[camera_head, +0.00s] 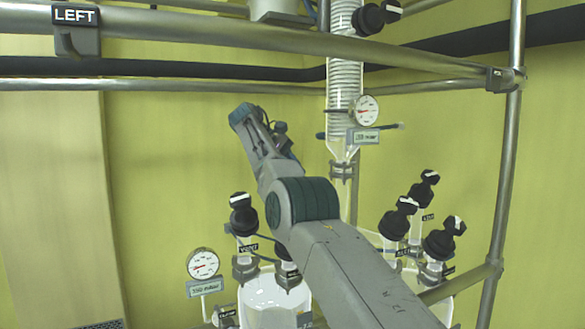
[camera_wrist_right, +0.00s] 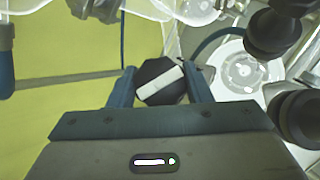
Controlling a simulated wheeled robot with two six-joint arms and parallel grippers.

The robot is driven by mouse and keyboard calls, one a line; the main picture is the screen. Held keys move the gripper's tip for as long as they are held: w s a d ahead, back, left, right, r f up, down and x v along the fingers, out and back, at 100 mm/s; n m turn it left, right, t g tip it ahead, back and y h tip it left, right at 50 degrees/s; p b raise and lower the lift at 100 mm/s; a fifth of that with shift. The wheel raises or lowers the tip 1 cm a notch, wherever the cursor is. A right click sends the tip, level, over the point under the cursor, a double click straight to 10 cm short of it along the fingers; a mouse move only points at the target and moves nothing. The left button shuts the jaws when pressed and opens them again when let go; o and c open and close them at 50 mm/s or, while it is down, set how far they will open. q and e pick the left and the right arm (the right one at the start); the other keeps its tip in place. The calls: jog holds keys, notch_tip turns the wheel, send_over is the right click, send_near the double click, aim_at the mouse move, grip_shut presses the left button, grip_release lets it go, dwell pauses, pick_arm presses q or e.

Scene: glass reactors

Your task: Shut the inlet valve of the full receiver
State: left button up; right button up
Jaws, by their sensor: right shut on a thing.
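My right gripper (camera_wrist_right: 161,76) is shut on a black valve knob (camera_wrist_right: 166,92) with a white bar, which lies tilted between the fingers in the wrist view. In the head view my right arm crosses the middle, and I cannot make out its fingers. A glass receiver (camera_head: 262,316) stands partly behind the arm, with a black knob (camera_head: 243,218) at its upper left by a "VENT" label and another black knob (camera_head: 290,275) partly hidden. Several black knobs (camera_head: 398,222) top the vessel at the right. Liquid levels cannot be told. My left gripper is not in view.
A round gauge (camera_head: 203,264) stands left of the receiver. A coiled glass column (camera_head: 344,90) with another gauge (camera_head: 366,110) rises behind. Metal rails (camera_head: 250,38) cross above, with a "LEFT" sign (camera_head: 76,16). Other black knobs (camera_wrist_right: 274,32) stand close to the right of the gripper.

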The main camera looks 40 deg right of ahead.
jog(key=r+m+y+p, duration=0.1)
jog(key=m+p, duration=0.1)
jog(key=p, duration=0.1)
pick_arm(q)
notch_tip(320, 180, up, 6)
jog(key=p, duration=0.2)
pick_arm(e)
jog(key=shift+f+m+y, duration=0.25)
jog(key=shift+m+y, duration=0.45)
jog(key=shift+m, duration=0.1)
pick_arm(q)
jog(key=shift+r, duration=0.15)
pick_arm(e)
jog(key=shift+f, duration=0.1)
jog(key=o, duration=1)
jog(key=shift+f, duration=0.1)
